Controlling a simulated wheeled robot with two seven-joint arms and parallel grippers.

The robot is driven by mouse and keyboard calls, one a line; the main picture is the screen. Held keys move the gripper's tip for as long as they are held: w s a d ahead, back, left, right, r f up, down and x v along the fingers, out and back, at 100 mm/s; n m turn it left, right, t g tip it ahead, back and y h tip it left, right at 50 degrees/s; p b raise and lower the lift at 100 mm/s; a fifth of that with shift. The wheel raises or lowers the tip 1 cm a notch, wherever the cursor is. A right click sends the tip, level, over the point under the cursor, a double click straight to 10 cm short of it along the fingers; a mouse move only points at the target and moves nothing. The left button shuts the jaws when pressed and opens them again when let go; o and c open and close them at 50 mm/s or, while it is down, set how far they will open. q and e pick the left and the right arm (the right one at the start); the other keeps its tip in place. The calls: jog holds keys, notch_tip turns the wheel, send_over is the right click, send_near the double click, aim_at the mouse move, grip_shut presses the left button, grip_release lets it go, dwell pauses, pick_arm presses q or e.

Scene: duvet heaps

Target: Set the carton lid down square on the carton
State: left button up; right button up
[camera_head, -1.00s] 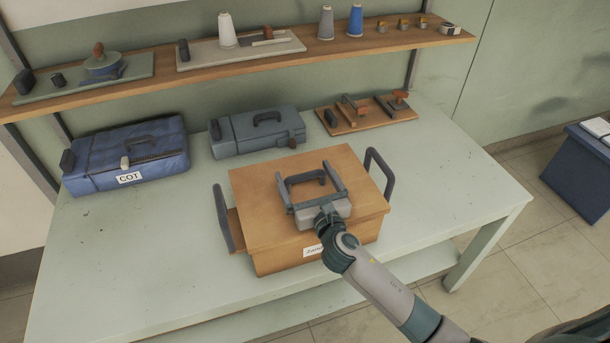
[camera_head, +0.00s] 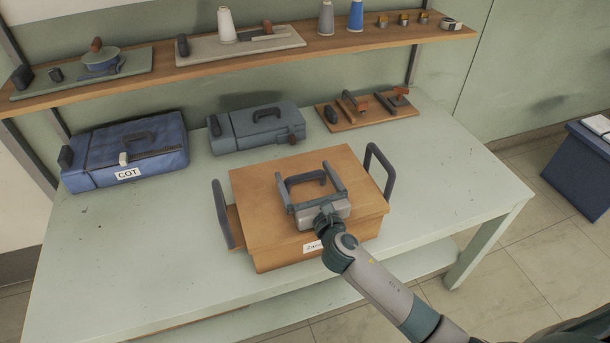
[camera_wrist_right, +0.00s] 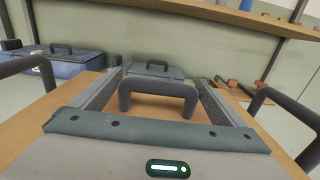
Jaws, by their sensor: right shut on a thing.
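The tan carton lid (camera_head: 257,196) lies over the tan carton (camera_head: 285,259) in the head view. My right gripper (camera_head: 308,180) is shut on the dark handle on the lid's top, with a finger at each end of it. The wrist view shows the handle (camera_wrist_right: 158,92) between the two fingers. The carton has tall dark side handles, left (camera_head: 223,214) and right (camera_head: 379,170). Part of the carton shows beyond the lid's left side. The lid hides the carton's rim, so I cannot tell if they touch. My left gripper is out of view.
The carton stands on a pale green table (camera_head: 120,270). Behind it are a blue case (camera_head: 105,160) labelled COT, a grey case (camera_head: 255,130) and a wooden board with fittings (camera_head: 365,112). A wooden shelf (camera_head: 160,78) runs above. The table's front left is clear.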

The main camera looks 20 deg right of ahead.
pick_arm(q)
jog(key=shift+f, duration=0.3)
pick_arm(e)
jog(key=shift+f, duration=0.5)
jog(key=o, duration=0.7)
jog(key=shift+o, duration=0.2)
jog(key=shift+s, duration=0.1)
jog(key=shift+s+f+b, duration=0.1)
jog(key=shift+s+b, duration=0.25)
jog(key=shift+s, duration=0.1)
pick_arm(q)
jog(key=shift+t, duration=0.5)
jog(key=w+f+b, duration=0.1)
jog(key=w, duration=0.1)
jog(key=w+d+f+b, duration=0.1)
jog(key=b, duration=0.1)
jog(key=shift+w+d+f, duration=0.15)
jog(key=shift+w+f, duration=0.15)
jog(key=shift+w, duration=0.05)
pick_arm(e)
jog(key=s, duration=1.6)
jog(key=shift+s+d, duration=0.2)
jog(key=shift+d, duration=0.05)
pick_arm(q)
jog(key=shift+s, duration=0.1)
